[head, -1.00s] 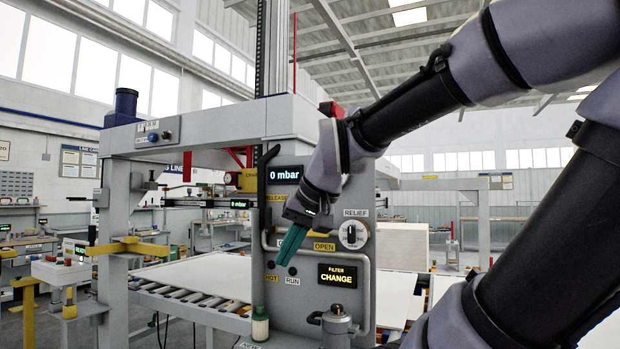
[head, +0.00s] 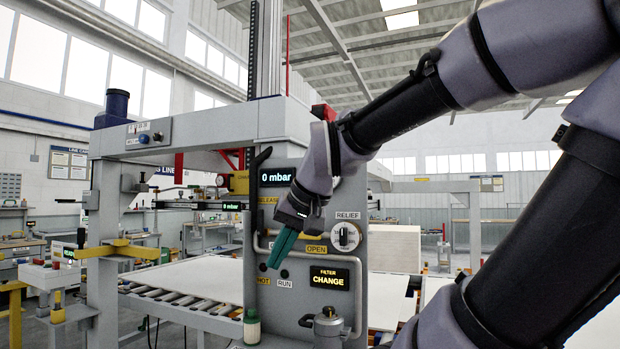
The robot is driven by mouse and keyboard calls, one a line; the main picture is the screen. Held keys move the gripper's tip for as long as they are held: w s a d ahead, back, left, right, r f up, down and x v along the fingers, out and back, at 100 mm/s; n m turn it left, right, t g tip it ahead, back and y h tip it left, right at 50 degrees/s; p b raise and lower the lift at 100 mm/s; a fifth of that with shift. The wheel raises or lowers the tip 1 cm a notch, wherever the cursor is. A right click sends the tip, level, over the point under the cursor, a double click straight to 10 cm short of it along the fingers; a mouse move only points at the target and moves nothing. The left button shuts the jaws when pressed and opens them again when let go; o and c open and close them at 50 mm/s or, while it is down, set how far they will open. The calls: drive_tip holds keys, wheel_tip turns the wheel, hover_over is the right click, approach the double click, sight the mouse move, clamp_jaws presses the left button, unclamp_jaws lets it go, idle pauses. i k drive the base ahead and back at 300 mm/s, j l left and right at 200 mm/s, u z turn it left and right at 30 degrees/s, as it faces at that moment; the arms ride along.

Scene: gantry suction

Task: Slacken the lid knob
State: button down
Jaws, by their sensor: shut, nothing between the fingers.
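The lid knob seems to be the small dark fitting on top of the grey filter canister (head: 328,322), low on the front of the grey machine panel. A dark side handle sticks out to the canister's left. My gripper (head: 275,263) has teal fingers, shut and empty, pointing down and left in front of the panel. It is above and left of the canister, apart from it. The display (head: 329,277) beside it reads "FILTER CHANGE". The pressure display (head: 276,176) reads "0 mbar".
A RELIEF dial (head: 346,237) sits right of my gripper. A bent grey pipe (head: 357,290) runs along the panel beside the filter display. A green-and-white bottle (head: 252,328) stands left of the canister. White sheets (head: 205,277) lie on the roller table at left.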

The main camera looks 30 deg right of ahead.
sight(327, 311)
drive_tip(key=i+l+z, duration=0.1)
drive_tip(key=i+z, duration=0.65)
drive_tip(key=k+l, duration=0.05)
drive_tip(key=k, duration=0.05)
